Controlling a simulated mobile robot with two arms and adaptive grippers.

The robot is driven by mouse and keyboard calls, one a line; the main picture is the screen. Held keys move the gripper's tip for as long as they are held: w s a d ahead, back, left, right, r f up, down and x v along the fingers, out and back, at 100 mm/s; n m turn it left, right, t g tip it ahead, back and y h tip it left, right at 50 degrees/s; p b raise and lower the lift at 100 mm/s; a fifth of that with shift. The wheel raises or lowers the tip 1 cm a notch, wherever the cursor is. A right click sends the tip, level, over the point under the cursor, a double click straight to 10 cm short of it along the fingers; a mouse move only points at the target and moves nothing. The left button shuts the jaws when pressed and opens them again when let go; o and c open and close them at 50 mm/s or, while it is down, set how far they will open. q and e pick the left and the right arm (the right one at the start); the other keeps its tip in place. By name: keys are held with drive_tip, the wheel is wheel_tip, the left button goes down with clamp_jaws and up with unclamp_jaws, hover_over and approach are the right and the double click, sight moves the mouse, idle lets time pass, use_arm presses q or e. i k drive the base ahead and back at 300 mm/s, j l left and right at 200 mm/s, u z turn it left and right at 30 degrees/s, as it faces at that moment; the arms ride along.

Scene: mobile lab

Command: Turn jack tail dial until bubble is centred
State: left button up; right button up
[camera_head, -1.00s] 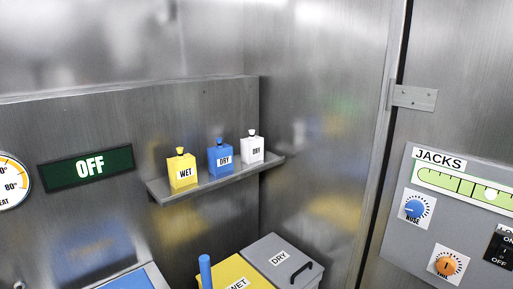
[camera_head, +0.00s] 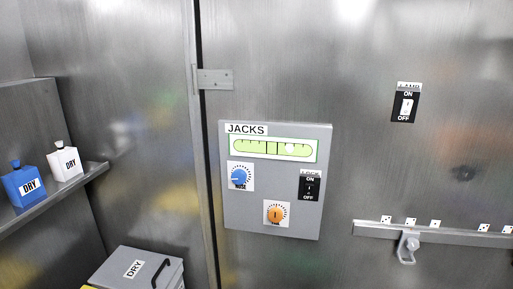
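The jacks panel (camera_head: 230,205) is a grey plate on the metal wall, in the middle of the head view. Its level (camera_head: 250,147) is a green tube with dark centre marks. The pale bubble (camera_head: 290,148) sits right of those marks. The blue dial (camera_head: 240,176), labelled NOSE, is at the left below the level. The orange dial (camera_head: 276,214) is lower, near the middle; its label is hard to read. A black lock switch (camera_head: 310,187) with ON and OFF marks is at the right. Neither of my grippers is in view.
Another black ON/OFF switch (camera_head: 405,106) is on the wall at upper right. A rail (camera_head: 440,234) with a hook (camera_head: 407,247) is at lower right. Blue (camera_head: 23,185) and white (camera_head: 65,161) bottles stand on a left shelf (camera_head: 90,176). A grey DRY bin (camera_head: 112,268) is below.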

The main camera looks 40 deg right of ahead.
sight(275, 214)
drive_tip(key=z, duration=1.3)
